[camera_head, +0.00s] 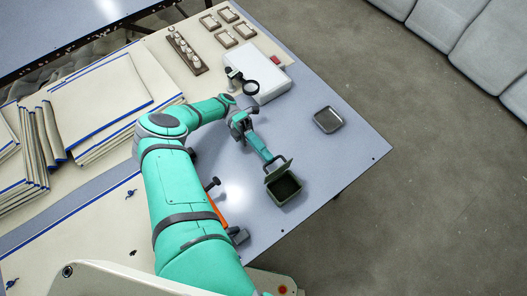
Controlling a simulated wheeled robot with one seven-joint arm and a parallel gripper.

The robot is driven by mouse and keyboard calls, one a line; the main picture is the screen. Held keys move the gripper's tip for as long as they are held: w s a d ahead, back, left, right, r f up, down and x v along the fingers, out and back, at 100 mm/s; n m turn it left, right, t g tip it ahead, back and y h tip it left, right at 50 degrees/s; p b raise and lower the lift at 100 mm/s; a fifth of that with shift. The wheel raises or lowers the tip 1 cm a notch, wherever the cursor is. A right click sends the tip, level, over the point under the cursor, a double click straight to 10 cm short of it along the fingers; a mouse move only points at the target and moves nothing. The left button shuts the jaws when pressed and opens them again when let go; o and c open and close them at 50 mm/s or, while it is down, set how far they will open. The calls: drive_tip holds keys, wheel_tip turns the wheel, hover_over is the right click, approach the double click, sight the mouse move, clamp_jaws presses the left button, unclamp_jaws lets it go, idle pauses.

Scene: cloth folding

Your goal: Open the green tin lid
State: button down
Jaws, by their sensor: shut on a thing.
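A small dark green tin (286,191) stands on the grey-blue table near its right edge. Its inside is visible from above and looks empty. The green lid (278,171) stands tilted up along the tin's upper left side. My gripper (270,161) is at the lid's upper edge and is shut on it. The contact between the fingers and the lid is small and hard to make out.
A dark square tray (327,120) lies to the upper right of the tin. A white box (262,80) with a black ring-shaped tool is at the back. An orange-handled tool (216,207) lies beside my arm. Folded cloths (95,100) fill the left. Table surface right of the tin is clear.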

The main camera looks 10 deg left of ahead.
drive_tip(key=c, duration=1.9)
unclamp_jaws()
drive_tip(key=shift+d, duration=0.2)
drive_tip(key=shift+a+r, duration=0.1)
